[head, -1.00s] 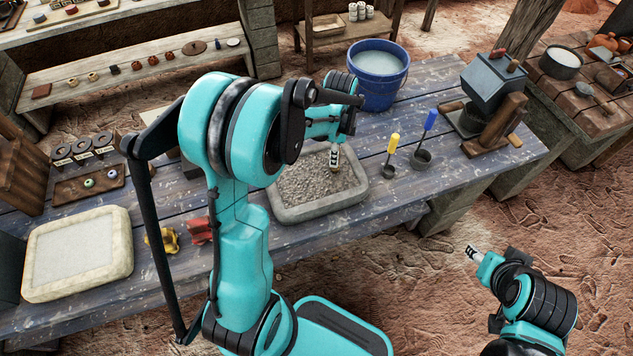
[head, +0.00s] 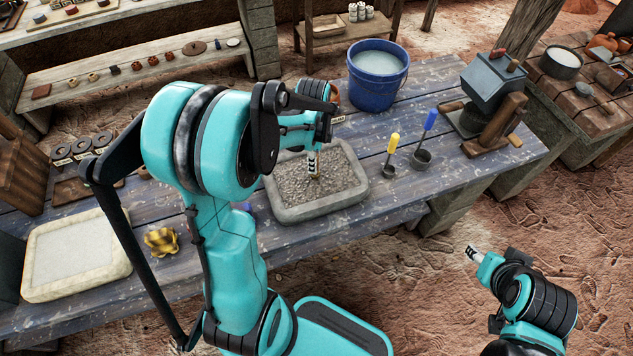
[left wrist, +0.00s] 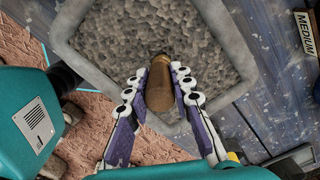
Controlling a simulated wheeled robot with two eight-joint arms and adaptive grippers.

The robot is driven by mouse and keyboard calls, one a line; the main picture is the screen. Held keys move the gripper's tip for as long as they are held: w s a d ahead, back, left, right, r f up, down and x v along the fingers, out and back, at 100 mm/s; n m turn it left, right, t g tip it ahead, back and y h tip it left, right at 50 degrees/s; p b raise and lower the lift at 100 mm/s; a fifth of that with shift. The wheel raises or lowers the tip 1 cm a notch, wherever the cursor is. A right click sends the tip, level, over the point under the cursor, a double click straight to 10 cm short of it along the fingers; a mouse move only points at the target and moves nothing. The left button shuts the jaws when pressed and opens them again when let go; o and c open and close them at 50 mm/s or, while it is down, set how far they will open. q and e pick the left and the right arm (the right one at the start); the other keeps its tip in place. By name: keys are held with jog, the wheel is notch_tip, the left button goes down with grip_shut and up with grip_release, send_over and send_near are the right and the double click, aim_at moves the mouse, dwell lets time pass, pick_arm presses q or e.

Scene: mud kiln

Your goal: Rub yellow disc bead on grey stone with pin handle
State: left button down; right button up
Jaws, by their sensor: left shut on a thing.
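The grey stone (head: 345,195) is a shallow slab with a rough grey face inside a paler rim. It lies on the blue plank table and fills the upper part of the left wrist view (left wrist: 215,60). My left gripper (head: 313,163) is over its left half, pointing down. In the left wrist view the fingers (left wrist: 159,80) are shut on a brown rounded pin handle (left wrist: 159,90). The handle's lower end and any contact with the stone are hidden. I cannot make out a yellow disc bead. My right gripper (head: 472,252) is off the table at right, its jaws too small to judge.
A label reading MEDIUM (left wrist: 306,38) stands beside the stone. A blue bucket (head: 377,75) is behind it.

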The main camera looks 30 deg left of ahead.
pick_arm(q)
jog(key=shift+s+a, duration=1.2)
jog(key=shift+s, duration=0.15)
jog(key=shift+s+a, duration=1.15)
jog(key=shift+s, duration=0.3)
notch_tip(320, 180, up, 7)
jog(key=p, duration=0.5)
jog(key=shift+p, duration=0.3)
jog(key=shift+w+f, duration=0.1)
jog(key=shift+f, duration=0.05)
jog(key=shift+f+b, duration=2.05)
jog(key=shift+f, duration=0.25)
jog(key=shift+w+d+f+b, duration=0.1)
jog(key=shift+f+b, duration=0.85)
jog(key=shift+f, duration=0.1)
